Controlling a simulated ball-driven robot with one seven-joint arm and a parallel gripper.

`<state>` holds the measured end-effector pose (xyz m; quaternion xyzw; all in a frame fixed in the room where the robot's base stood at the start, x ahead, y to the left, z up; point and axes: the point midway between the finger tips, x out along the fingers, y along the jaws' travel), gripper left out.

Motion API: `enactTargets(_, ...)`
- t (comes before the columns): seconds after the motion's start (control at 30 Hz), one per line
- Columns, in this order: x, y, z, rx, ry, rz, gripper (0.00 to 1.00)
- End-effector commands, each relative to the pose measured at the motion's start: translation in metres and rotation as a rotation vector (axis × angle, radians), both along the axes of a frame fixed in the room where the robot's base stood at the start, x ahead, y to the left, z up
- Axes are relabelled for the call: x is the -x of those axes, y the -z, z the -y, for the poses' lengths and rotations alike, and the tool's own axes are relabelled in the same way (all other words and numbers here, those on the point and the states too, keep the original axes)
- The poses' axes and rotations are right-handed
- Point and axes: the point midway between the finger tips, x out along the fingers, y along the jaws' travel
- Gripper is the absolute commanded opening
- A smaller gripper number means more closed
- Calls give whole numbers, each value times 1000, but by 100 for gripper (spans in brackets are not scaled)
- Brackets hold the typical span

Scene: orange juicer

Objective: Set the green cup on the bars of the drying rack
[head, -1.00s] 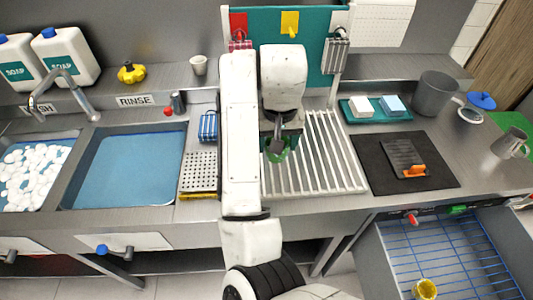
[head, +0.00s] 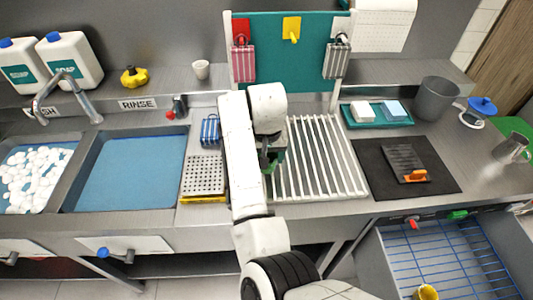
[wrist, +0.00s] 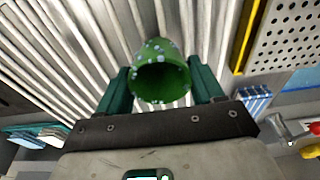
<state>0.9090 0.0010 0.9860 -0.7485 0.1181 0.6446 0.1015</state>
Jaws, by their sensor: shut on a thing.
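The green cup (wrist: 160,72), with pale speckles, is between the two teal fingers of my gripper (wrist: 161,90) in the wrist view. Its open mouth faces the wrist camera, and the rack's bars show behind it. In the head view my gripper (head: 271,156) is over the left part of the drying rack (head: 318,155), and my arm hides most of the cup. I cannot tell whether the cup touches the bars. The rack's white bars look empty to the right of my gripper.
A perforated tray (head: 203,173) and a blue striped item (head: 209,130) lie left of the rack. A black mat (head: 375,175) with a grater (head: 405,162) is on the right. A teal tray (head: 377,121) stands behind the mat. An open drawer (head: 460,260) juts out at front right.

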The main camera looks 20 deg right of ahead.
Motion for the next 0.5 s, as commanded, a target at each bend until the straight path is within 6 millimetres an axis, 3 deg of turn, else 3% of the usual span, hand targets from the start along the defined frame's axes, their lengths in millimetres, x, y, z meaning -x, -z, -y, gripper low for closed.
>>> enactTargets(0.27,0,3,0,0,0,1,37)
enactTargets(0.3,0,3,0,0,0,1,70)
enactTargets(0.5,0,2,0,0,0,1,89)
